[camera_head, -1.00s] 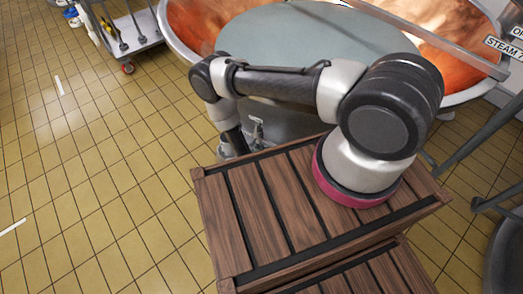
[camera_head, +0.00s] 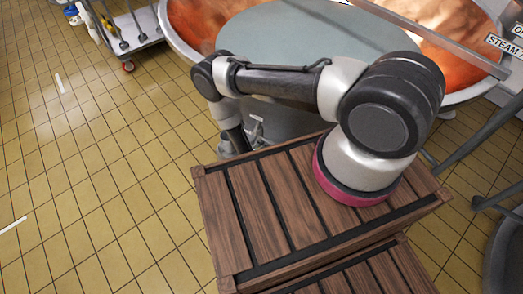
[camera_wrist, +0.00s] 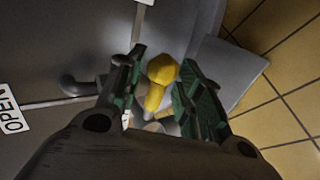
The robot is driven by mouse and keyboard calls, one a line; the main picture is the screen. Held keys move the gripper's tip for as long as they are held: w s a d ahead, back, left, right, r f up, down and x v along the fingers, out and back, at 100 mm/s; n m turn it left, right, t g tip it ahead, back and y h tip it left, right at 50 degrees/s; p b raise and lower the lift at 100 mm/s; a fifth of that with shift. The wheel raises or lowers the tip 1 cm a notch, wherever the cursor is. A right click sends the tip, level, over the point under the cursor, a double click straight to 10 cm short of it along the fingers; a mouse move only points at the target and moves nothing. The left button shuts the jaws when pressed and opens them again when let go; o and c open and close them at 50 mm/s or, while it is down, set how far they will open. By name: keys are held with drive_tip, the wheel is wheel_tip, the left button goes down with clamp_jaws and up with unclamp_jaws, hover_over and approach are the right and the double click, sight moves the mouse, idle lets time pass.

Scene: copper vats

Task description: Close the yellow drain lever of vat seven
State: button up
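In the wrist view, the yellow drain lever (camera_wrist: 162,70) has a rounded knob and a short yellow shaft. It stands between the two fingers of my gripper (camera_wrist: 163,85), which are spread with a visible gap around the knob. The lever's lower end is hidden or blurred near the gripper body. The grey vat wall (camera_wrist: 60,45) lies behind it, and the vat with its copper interior (camera_head: 190,20) shows in the head view. There my gripper is hidden behind the arm and crate, and a metal drain fitting (camera_head: 256,128) shows beside the arm.
A white OPEN label (camera_wrist: 12,112) is at the left of the wrist view. A grey pipe (camera_wrist: 75,87) sticks out left of the fingers. A wooden crate (camera_head: 262,215) is under my arm. A wheeled cart (camera_head: 135,35) stands upper left; tiled floor (camera_head: 90,190) is clear.

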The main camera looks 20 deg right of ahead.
drive_tip(key=v, duration=1.2)
drive_tip(key=shift+a, duration=0.1)
